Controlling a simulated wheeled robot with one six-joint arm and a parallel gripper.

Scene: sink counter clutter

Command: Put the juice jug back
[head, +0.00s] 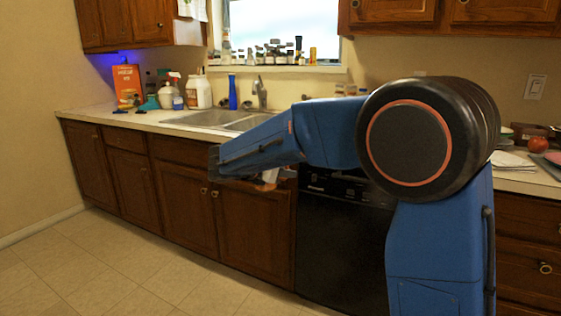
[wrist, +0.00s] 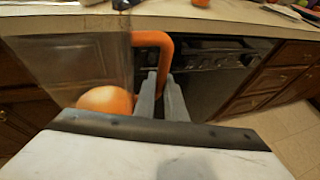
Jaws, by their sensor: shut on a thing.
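The juice jug shows in the wrist view as an orange handle (wrist: 152,39) with a rounded orange part (wrist: 106,99) at its left. A clear, see-through area beside the handle looks like its body. My gripper (wrist: 162,92) has its two grey fingers close together at the handle, shut on it. In the head view my gripper (head: 268,181) is in front of the lower cabinets, below the counter edge. Only a small orange bit of the jug (head: 271,175) shows there; my arm hides most of the rest.
The counter (head: 140,121) runs behind my arm, with a double sink (head: 208,117) in it. A blue bottle (head: 233,92), a white jug (head: 198,92), a spray bottle (head: 175,90) and an orange box (head: 127,86) stand along the back. The floor at left is clear.

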